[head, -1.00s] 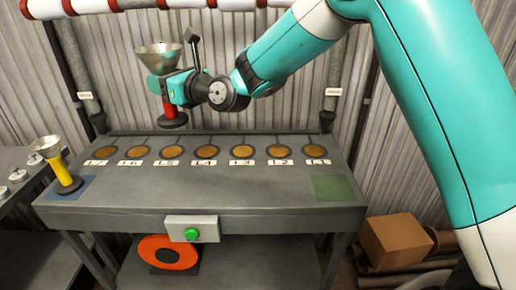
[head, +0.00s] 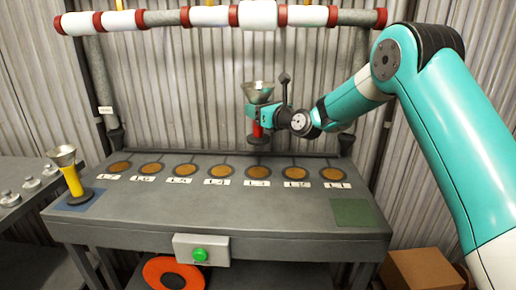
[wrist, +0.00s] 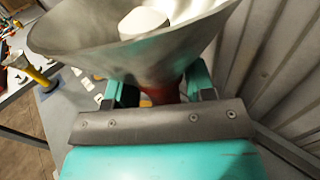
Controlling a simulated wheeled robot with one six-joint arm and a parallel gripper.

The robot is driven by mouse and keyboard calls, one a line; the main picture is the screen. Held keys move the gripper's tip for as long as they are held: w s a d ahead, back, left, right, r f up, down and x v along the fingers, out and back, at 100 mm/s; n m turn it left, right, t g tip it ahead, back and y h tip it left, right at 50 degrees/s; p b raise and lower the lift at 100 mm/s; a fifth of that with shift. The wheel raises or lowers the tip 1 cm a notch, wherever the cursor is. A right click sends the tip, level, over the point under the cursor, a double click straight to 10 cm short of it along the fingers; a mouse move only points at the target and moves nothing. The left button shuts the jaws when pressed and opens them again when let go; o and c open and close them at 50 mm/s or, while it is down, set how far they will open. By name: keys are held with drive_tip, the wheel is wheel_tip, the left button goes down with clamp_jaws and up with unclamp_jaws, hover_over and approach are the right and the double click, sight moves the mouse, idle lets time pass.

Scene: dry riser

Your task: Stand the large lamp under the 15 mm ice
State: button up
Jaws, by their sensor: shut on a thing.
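My gripper (head: 256,121) is shut on a red lamp (head: 258,132) with a wide metal funnel top and a black base. I hold it upright, raised over the back of the bench, around the spot labelled 13 in the head view. In the wrist view its funnel (wrist: 90,40) fills the top, and its red body shows between my fingers. A yellow lamp (head: 73,181) with a smaller funnel stands on a blue pad at the bench's left end. White ice sleeves (head: 257,15) sit on the overhead pipe between red rings. I cannot read their thicknesses.
The grey bench (head: 140,213) has a back row of several round copper spots with number labels. A green pad (head: 354,212) at the right is empty. A green button (head: 200,254) is on the front. The bench's middle is clear. A cardboard box (head: 420,270) stands lower right.

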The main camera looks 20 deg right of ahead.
sight(258, 144)
wheel_tip(258, 144, down, 11)
idle(0.5)
drive_tip(key=shift+f+b, duration=0.2)
drive_tip(key=shift+b, duration=0.1)
drive_tip(key=o, duration=1.4)
drive_tip(key=shift+c, duration=0.2)
